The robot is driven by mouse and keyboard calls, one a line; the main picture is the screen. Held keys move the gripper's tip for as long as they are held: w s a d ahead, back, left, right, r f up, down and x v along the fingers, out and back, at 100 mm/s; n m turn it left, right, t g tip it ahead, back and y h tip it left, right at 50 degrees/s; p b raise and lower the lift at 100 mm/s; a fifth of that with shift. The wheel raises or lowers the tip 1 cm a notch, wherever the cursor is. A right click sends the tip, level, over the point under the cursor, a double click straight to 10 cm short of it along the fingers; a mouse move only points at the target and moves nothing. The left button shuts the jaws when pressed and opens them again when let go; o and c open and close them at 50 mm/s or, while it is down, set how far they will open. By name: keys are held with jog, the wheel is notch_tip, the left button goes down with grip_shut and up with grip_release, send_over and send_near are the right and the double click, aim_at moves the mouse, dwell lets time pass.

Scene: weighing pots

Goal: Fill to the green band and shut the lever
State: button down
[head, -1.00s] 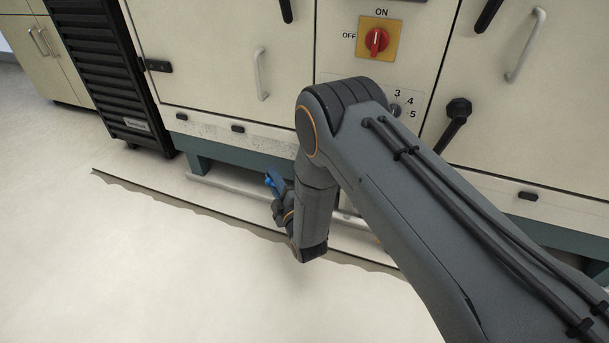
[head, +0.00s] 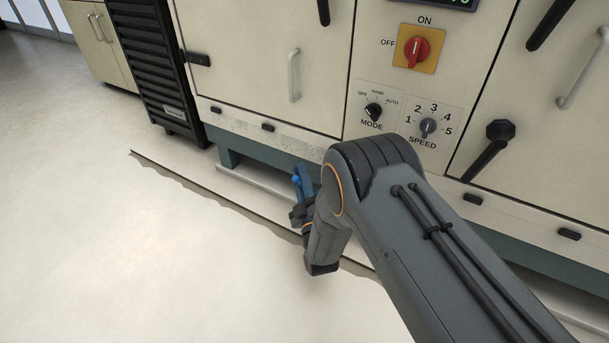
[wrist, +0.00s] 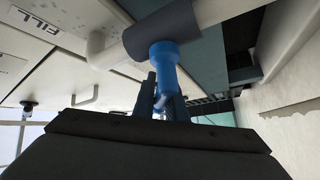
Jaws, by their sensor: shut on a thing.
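The blue lever (wrist: 164,62) hangs from a dark valve body (wrist: 158,32) on a pale pipe in the wrist view. My gripper (wrist: 162,98) is shut on the blue lever, its two dark fingers on either side of the lever's end. In the head view the blue lever (head: 297,186) shows low in front of the machine's base, with my gripper (head: 302,208) at its lower end. My arm hides part of the pipe. The green band is not in view. A display (head: 452,3) with green digits is cut off at the top edge.
The machine front has a red ON/OFF switch (head: 417,48), a MODE knob (head: 374,111) and a SPEED knob (head: 428,126). A black louvred unit (head: 155,65) stands at left. The floor at left is clear.

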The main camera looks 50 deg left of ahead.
jog(key=shift+s, duration=0.1)
jog(key=c, duration=1.8)
grip_release()
jog(key=p+v, duration=0.3)
jog(key=v, duration=0.4)
jog(key=shift+s+d, duration=0.15)
jog(key=shift+d, duration=0.15)
jog(key=shift+f, duration=0.15)
